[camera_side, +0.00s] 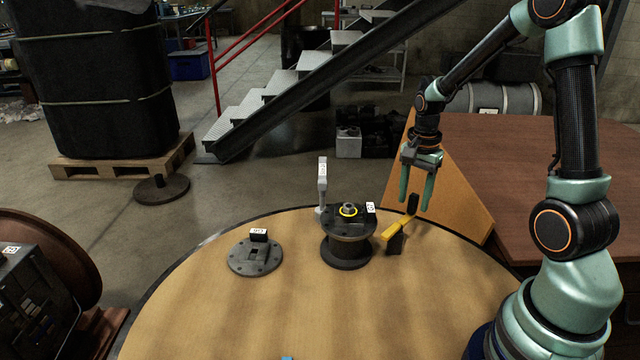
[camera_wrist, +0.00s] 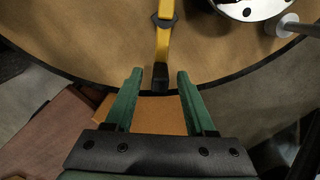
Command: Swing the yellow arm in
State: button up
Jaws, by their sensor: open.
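The yellow arm (camera_side: 397,233) is a thin bar with a black end, on a small dark block (camera_side: 395,246) to the right of the dark flanged spool (camera_side: 347,240). In the wrist view the yellow arm (camera_wrist: 164,42) runs down the middle, and its black end (camera_wrist: 160,76) lies near the gap between my fingertips. My gripper (camera_side: 417,205) is open, pointing down, with its fingers around or just above the black end in the side view. I cannot tell whether it touches.
A pale upright post (camera_side: 322,185) stands beside the spool. A flat flange plate (camera_side: 255,255) with a tagged black block lies on the left of the round table (camera_side: 300,320). The table's front is mostly clear. A brown board (camera_side: 455,205) lies beyond its right edge.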

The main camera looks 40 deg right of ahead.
grip_shut()
jog(key=shift+r, duration=0.1)
dwell(1.2)
